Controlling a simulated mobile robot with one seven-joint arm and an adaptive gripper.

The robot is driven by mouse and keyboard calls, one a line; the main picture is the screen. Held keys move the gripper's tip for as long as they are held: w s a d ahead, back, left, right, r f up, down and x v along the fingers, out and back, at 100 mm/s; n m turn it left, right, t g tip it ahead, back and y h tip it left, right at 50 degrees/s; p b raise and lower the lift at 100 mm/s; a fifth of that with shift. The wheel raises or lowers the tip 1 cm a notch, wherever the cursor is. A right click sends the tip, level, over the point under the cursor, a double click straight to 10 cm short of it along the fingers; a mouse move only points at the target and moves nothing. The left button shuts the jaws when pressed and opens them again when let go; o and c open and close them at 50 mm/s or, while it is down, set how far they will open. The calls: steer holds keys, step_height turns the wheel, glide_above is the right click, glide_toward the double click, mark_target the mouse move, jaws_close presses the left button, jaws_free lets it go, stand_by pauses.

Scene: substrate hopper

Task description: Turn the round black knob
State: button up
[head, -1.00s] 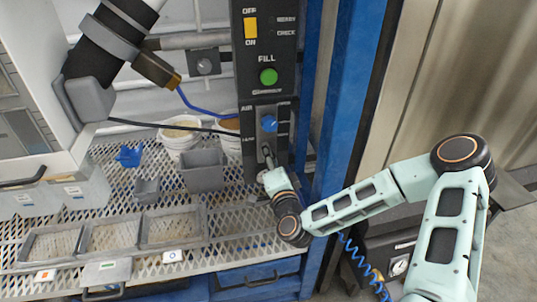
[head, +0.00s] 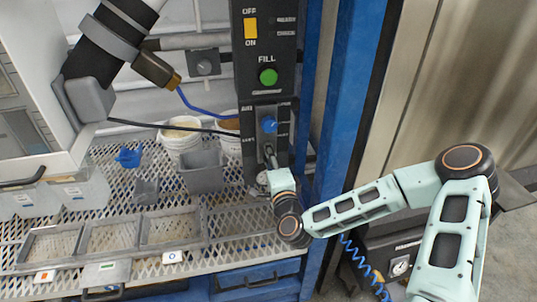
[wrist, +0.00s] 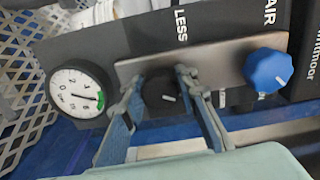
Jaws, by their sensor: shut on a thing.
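The round black knob (wrist: 160,94) sits on a metal plate (wrist: 222,64) in the wrist view, its pale pointer mark tilted. My gripper (wrist: 160,84) is shut on it, one finger on each side. The word LESS is printed beside the knob. In the head view my gripper (head: 270,158) is at the lower part of the dark control panel (head: 284,72) and hides the knob. A round white gauge (wrist: 79,94) with a green section is to the left of the knob in the wrist view; its needle points at or near the green.
A blue knob (wrist: 268,69) marked AIR is close to the right of my gripper. Above it on the panel are a green FILL button (head: 268,76) and a yellow switch (head: 250,28). Grey bins (head: 203,170) and white buckets (head: 181,137) stand on the mesh shelf to the left.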

steer(key=o, duration=1.2)
steer(key=shift+s, duration=0.1)
steer(key=v, duration=0.7)
steer(key=shift+s+d, duration=0.1)
steer(key=shift+s, duration=0.1)
